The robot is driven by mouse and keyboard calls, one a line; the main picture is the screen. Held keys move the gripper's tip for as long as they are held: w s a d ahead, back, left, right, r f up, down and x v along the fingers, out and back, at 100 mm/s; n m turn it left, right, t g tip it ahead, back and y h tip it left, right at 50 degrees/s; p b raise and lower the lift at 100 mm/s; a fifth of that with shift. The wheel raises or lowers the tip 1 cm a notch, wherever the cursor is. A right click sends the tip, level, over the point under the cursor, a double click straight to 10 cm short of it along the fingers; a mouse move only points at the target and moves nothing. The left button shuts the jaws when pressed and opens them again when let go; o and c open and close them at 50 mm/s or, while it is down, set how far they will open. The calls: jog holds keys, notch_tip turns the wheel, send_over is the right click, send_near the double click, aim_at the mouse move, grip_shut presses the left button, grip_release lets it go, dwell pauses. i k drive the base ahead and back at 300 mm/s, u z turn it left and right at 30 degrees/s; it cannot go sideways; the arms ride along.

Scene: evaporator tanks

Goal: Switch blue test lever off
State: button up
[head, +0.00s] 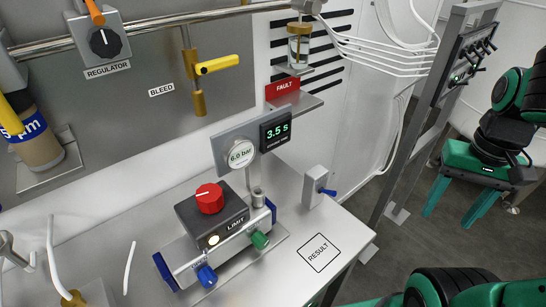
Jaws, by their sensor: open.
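A small blue lever (328,192) sticks out from the right side of a small grey upright housing (314,187). The housing stands at the right part of the metal bench. The lever slopes slightly down to the right. I can read no label on it. My gripper (452,213) hangs at the right, off the bench, with two teal fingers pointing down and spread apart. It is empty and well to the right of the lever, apart from it.
A block (212,222) with a red knob (209,197), a blue valve knob (206,276) and a green one (260,239) stands left of the housing. A gauge (240,152) and a 3.5 s display (276,131) rise behind. A frame post (411,145) stands between gripper and bench.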

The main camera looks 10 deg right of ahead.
aim_at(333, 193)
jog(key=u, duration=0.8)
jog(key=k, duration=0.85)
jog(key=z, duration=0.9)
jog(key=i, duration=0.5)
